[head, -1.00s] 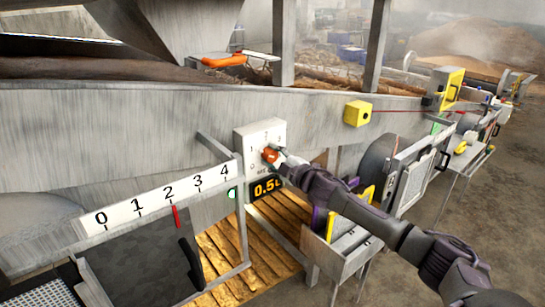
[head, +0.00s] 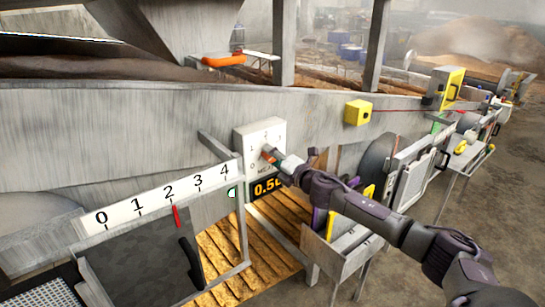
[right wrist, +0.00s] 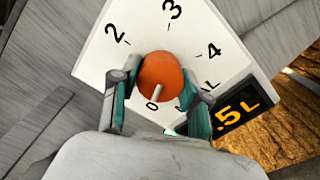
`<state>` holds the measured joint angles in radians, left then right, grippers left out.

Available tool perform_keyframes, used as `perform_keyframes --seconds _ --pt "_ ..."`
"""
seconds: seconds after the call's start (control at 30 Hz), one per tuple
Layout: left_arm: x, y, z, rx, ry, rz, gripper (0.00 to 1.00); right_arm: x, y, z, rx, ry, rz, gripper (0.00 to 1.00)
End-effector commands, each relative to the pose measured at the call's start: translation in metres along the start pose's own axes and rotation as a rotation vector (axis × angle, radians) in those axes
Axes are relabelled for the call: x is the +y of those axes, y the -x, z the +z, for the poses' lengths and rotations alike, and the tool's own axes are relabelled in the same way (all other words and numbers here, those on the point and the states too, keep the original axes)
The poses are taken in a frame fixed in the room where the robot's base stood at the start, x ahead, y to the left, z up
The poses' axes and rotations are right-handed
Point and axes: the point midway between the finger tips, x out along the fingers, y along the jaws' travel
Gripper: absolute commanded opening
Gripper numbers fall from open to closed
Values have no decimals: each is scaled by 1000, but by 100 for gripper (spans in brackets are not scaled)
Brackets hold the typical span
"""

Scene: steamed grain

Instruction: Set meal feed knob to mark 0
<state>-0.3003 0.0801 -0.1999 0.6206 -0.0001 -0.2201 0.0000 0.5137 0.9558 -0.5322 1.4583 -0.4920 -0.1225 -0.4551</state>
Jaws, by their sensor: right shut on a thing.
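The meal feed knob is a round orange knob (head: 268,154) on a white dial plate (head: 258,136) on the machine's side. In the right wrist view the knob (right wrist: 165,70) sits between the two fingers of my right gripper (right wrist: 160,92), which is shut on it. The marks 2, 3 and 4 are readable on the plate (right wrist: 140,25). A pale pointer on the knob slants down toward a 0 mark (right wrist: 152,105). The 1 mark is hidden in the wrist view. In the head view my right gripper (head: 279,160) reaches the knob from the right. My left gripper is out of view.
A dark display (head: 266,187) under the plate shows yellow digits near 0.5, with an L in the wrist view. A separate 0 to 4 scale (head: 150,203) with a red pointer is at lower left. A yellow box (head: 357,112) is to the right.

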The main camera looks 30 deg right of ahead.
Motion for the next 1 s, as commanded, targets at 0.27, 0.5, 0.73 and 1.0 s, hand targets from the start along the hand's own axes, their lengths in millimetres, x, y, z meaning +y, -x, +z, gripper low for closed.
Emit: perform_keyframes --seconds 0.27,0.5,0.73,1.0 --pt "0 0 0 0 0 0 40 -2 0 -1 2 136 -3 11" --pt "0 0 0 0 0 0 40 -3 0 -2 3 184 -4 11" --pt "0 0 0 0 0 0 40 -3 0 -2 4 192 -4 11" --pt "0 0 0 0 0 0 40 -3 0 -2 4 191 -4 57"
